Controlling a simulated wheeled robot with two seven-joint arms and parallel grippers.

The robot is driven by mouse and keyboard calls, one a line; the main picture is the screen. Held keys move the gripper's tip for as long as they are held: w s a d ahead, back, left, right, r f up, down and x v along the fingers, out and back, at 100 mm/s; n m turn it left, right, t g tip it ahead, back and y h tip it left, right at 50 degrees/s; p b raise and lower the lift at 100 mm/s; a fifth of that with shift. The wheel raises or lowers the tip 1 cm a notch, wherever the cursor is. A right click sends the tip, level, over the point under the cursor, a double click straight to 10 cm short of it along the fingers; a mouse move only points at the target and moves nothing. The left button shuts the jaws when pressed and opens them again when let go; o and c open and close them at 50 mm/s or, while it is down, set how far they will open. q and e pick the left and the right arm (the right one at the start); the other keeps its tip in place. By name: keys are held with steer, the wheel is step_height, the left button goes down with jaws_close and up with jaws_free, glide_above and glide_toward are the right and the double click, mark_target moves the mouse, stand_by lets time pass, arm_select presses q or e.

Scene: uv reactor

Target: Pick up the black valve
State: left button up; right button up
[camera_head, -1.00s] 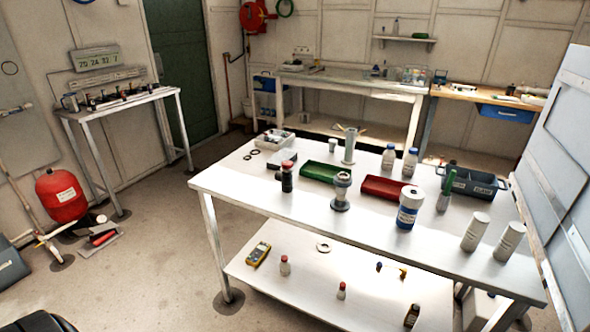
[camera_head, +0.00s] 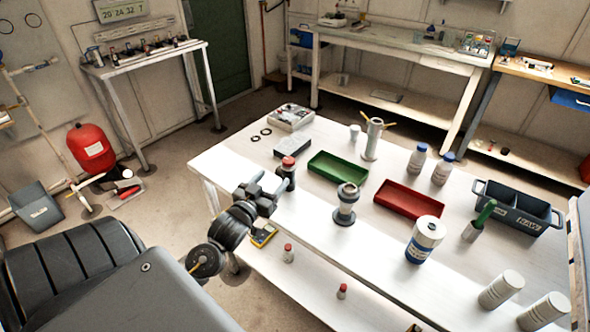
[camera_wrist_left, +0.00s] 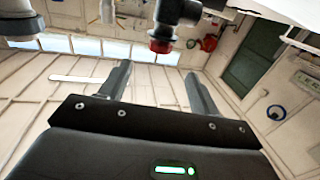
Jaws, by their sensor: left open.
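The black valve (camera_head: 287,181), a dark upright body with a red cap, stands on the white table near its left edge. My left gripper (camera_head: 264,188) is open just left of it at the table's edge, partly in front of its lower part in the head view. In the left wrist view, which is upside down, the valve (camera_wrist_left: 175,17) shows at the top with its red cap pointing down. The open fingers (camera_wrist_left: 159,69) are empty there, and the valve appears beyond their tips. My right gripper is not in view.
A grey flanged fitting (camera_head: 346,204) stands right of the valve. Behind are a green tray (camera_head: 337,168), a dark box (camera_head: 293,146) and a red tray (camera_head: 409,199). A blue-white canister (camera_head: 425,240) stands farther right. A lower shelf (camera_head: 310,270) holds small bottles.

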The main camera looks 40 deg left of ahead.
mark_target(285, 165)
arm_select(q)
steer(key=p+x, duration=0.1)
steer(key=x, duration=0.4)
steer(key=shift+w, duration=0.25)
steer(key=shift+r, duration=0.1)
steer(key=p+x, duration=0.2)
steer(key=x, duration=0.3)
steer(key=shift+f, duration=0.2)
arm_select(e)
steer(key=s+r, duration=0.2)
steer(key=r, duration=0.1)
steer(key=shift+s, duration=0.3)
arm_select(q)
steer(key=shift+c, duration=0.3)
jaws_close()
